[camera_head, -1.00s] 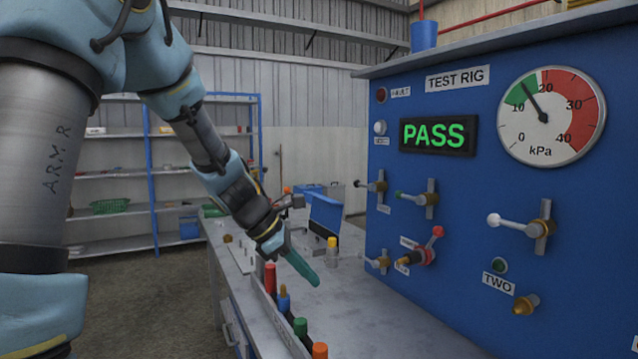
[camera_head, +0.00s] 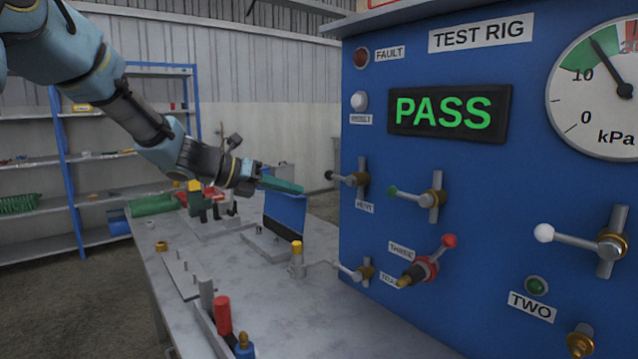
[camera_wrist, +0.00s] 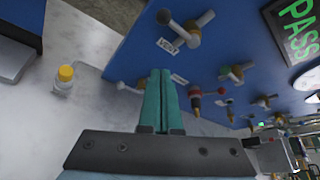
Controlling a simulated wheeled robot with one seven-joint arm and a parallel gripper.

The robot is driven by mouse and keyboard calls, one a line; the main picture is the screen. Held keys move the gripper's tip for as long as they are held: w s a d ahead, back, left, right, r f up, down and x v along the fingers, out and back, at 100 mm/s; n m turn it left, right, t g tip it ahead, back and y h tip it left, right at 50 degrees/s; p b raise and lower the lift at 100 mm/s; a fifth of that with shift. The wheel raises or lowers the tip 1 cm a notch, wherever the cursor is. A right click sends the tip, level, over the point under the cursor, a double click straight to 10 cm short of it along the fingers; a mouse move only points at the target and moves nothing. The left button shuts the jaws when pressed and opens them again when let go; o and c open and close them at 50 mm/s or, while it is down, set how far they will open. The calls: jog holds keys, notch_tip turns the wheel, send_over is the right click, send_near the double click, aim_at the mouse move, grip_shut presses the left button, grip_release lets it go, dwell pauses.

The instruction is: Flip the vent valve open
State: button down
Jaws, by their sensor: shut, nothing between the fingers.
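The vent valve (camera_head: 349,179) is at the upper left of the blue test rig panel. Its lever has a dark knob and points left, roughly level, from a brass hub. In the wrist view the vent valve (camera_wrist: 187,30) shows at the top, beside its VENT label (camera_wrist: 168,46). My gripper (camera_head: 300,187) is left of the valve at about its height, apart from it. Its green fingers (camera_wrist: 160,72) are closed together and empty, pointing toward the panel.
The panel (camera_head: 460,270) carries other levers, including a green-tipped one (camera_head: 418,197) right of the vent valve. The display (camera_head: 449,110) reads PASS. A blue upright plate (camera_head: 285,214) stands on the bench below my gripper, near a yellow-capped part (camera_head: 297,250).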

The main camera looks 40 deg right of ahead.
aim_at(338, 178)
jog(key=d+p, duration=0.4)
jog(key=d, duration=0.5)
jog(key=shift+s+d+f+p, duration=0.2)
jog(key=shift+s+p, duration=0.1)
jog(key=shift+s, duration=0.1)
